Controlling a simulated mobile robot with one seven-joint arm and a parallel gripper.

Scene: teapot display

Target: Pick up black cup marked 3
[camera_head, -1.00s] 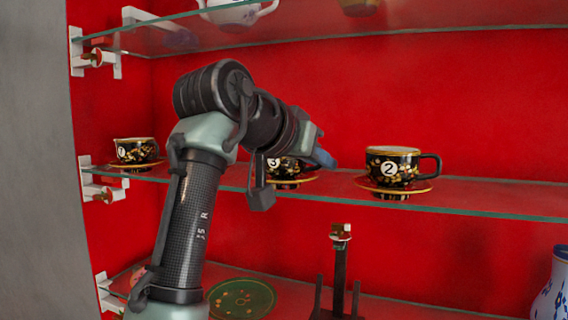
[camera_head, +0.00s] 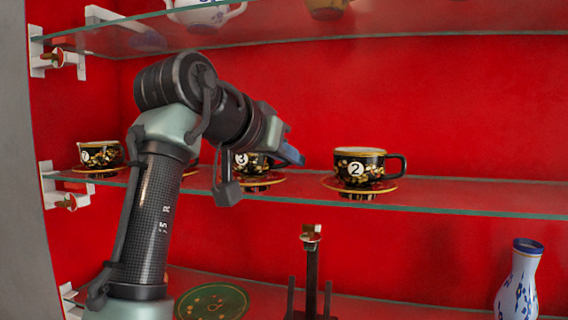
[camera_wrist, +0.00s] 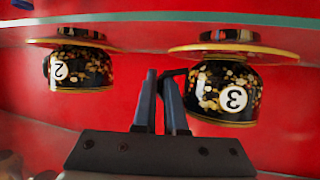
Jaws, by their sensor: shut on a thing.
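The black cup marked 3 (camera_head: 243,161), with gold flecks, is on the middle glass shelf, partly hidden by my arm. It appears upside down at the right of the wrist view (camera_wrist: 233,97), against its gold-rimmed saucer (camera_wrist: 271,53). I cannot tell whether it is lifted off the saucer. My gripper (camera_wrist: 161,80) is at the cup's handle side, its fingers close together and shut on the handle, which they mostly hide. In the head view, the blue fingers (camera_head: 290,155) show to the right of the cup.
The black cup marked 2 (camera_head: 352,166) stands on a saucer to the right, close to my fingers. The cup marked 1 (camera_head: 101,154) is at the far left. The upper glass shelf (camera_head: 420,20) is above my arm. A blue-white vase (camera_head: 519,285) stands at lower right.

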